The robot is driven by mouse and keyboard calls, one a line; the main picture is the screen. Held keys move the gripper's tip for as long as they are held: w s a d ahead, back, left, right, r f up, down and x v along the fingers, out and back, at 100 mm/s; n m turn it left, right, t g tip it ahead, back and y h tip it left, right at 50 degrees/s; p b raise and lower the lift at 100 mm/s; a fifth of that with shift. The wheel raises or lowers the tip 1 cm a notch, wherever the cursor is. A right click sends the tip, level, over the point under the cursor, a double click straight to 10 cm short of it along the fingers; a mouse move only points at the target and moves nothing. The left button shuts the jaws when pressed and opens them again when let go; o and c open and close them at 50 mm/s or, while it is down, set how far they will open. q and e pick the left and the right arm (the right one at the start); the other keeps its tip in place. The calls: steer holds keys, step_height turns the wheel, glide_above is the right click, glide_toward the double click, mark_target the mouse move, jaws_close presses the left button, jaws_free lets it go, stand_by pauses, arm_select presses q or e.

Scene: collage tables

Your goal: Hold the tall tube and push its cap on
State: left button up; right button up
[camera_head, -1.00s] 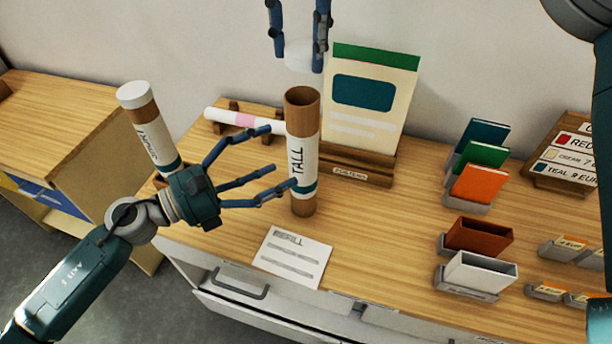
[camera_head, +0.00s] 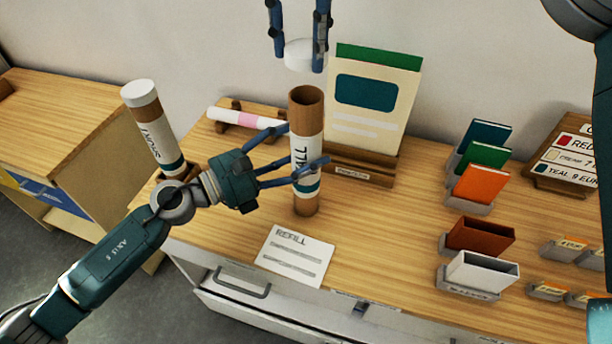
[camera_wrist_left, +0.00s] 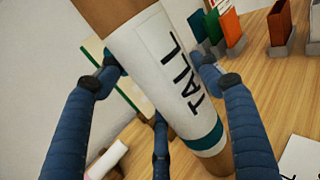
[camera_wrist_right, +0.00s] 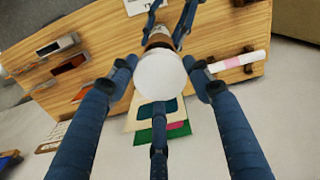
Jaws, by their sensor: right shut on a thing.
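The tall tube (camera_head: 306,150) stands upright on the table, brown with a white "TALL" label, a teal band and an open top. It also shows in the left wrist view (camera_wrist_left: 165,75). My left gripper (camera_head: 308,166) is open, with its fingers on both sides of the tube's label. My right gripper (camera_head: 297,45) is shut on the white cap (camera_head: 298,58) and holds it above the tube's open top, apart from it in the head view. In the right wrist view the cap (camera_wrist_right: 160,76) sits between the fingers and hides most of the tube.
A second capped tube (camera_head: 150,125) stands at the left, near my left arm. A pink-and-white tube (camera_head: 242,118) lies on a rack behind. A cream-and-green board (camera_head: 372,95) stands behind right. A refill card (camera_head: 296,256) lies in front. Small card holders (camera_head: 480,272) stand at the right.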

mark_target(307, 87)
arm_select(q)
steer(key=c, duration=1)
arm_select(e)
steer(key=shift+d, duration=0.1)
steer(key=shift+f, duration=2.5)
steer(key=shift+f, duration=0.1)
steer(key=shift+f, duration=0.8)
steer(key=shift+f, duration=0.6)
steer(key=o, duration=0.9)
step_height(307, 87, up, 12)
steer(key=shift+f, duration=0.1)
